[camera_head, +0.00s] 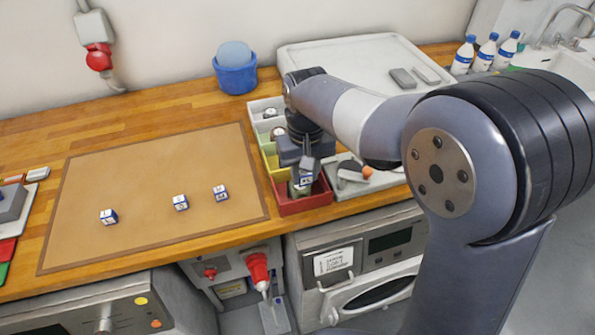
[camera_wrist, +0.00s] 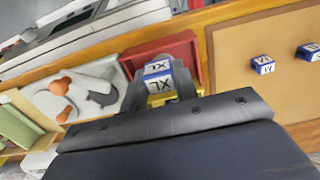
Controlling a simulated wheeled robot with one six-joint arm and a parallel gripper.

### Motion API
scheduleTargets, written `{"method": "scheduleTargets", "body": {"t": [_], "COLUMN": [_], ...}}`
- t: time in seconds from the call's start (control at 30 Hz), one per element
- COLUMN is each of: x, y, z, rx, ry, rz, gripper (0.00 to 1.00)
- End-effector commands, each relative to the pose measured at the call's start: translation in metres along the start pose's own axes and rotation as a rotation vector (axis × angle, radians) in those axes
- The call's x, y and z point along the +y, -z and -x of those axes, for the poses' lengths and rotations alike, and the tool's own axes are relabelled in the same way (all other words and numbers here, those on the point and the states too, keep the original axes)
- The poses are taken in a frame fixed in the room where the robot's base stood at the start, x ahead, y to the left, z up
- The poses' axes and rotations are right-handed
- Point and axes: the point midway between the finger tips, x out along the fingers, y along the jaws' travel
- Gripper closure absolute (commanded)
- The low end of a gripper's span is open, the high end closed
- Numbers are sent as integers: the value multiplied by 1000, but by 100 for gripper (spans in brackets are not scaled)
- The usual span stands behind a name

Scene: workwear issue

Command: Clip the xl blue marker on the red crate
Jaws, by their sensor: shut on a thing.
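The white and blue marker (camera_wrist: 158,68) with "XL" on it is between the two fingers of my gripper (camera_wrist: 160,92) in the wrist view. My gripper is shut on it. In the head view my gripper (camera_head: 303,180) points down over the red crate (camera_head: 312,203), with a small part of the marker (camera_head: 305,178) showing between the fingers. The red crate also shows in the wrist view (camera_wrist: 192,48), beyond the marker. Whether the marker touches the crate's rim I cannot tell.
A yellow crate (camera_head: 271,162) and paler crates stand in line behind the red one. Three similar markers, one of them the left marker (camera_head: 108,217), sit on the brown mat (camera_head: 150,245). A grey tray (camera_head: 392,179) with an orange-tipped item lies right of the crate.

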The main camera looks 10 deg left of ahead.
Motion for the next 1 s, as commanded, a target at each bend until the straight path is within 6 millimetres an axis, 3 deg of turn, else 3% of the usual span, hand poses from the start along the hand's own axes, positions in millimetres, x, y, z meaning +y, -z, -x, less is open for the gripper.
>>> {"method": "scheduleTargets", "body": {"t": [0.27,0.7,1.0], "x": [2,2,2], "y": [-1,-1,-1], "z": [-8,-44,-48], "rx": [0,-1,0], "ry": [0,0,0], "rz": [2,2,2], "gripper": [93,93,93]}}
